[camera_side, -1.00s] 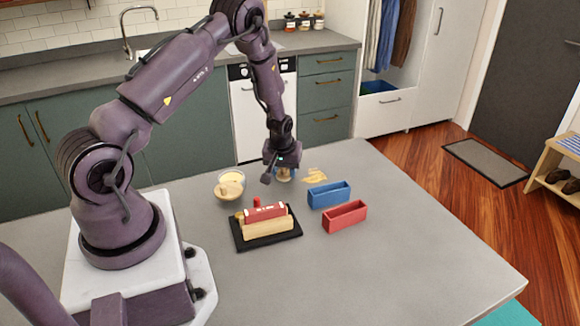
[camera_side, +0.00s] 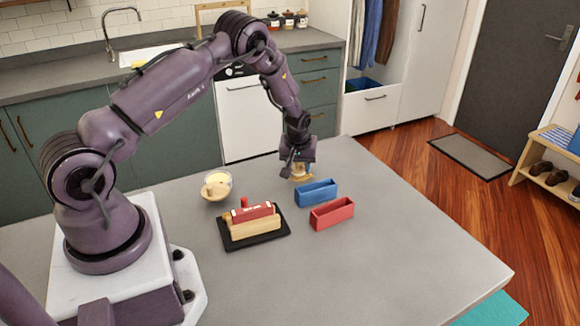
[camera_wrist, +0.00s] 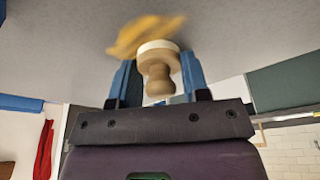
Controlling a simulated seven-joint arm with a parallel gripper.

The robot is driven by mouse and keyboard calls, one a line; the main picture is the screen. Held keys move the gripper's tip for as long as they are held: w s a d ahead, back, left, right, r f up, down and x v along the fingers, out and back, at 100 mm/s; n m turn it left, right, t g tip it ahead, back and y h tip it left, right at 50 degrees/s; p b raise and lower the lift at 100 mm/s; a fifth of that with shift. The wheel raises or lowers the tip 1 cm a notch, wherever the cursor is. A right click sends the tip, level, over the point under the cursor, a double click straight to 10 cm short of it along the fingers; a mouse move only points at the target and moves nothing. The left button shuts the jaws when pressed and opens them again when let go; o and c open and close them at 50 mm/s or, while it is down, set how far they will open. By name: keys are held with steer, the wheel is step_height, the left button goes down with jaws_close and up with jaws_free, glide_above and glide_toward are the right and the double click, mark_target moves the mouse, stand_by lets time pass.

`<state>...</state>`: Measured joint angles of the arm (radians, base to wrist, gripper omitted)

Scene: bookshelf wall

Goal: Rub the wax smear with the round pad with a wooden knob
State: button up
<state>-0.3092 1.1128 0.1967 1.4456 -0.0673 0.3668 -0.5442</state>
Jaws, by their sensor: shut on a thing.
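The round pad with a wooden knob (camera_wrist: 158,68) is held in my gripper (camera_wrist: 158,82). The blue fingers are shut on its knob, and the pale pad faces the table. The wax smear (camera_wrist: 130,36) is a yellow-orange patch on the grey tabletop, blurred in the wrist view, and the pad overlaps its near edge there. In the side view my gripper (camera_side: 299,172) is low over the smear (camera_side: 290,177), which is mostly hidden beneath it. I cannot tell for sure whether the pad presses on the surface.
A blue open box (camera_side: 316,193) stands just in front of my gripper, with a red open box (camera_side: 332,214) nearer. A black tray (camera_side: 272,238) holding red and wooden pieces lies to the left, with a bowl (camera_side: 227,189) behind it. The table's right part is clear.

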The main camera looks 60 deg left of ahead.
mark_target(278, 182)
steer(key=shift+w+d+f, duration=0.1)
steer(key=shift+w, duration=1.8)
steer(key=shift+s+d, duration=0.1)
steer(key=shift+d, duration=0.75)
steer(key=shift+s+d, duration=0.15)
steer(key=shift+s, duration=5.65)
step_height(278, 182, up, 8)
steer(key=shift+r, duration=0.2)
steer(key=shift+w, duration=0.15)
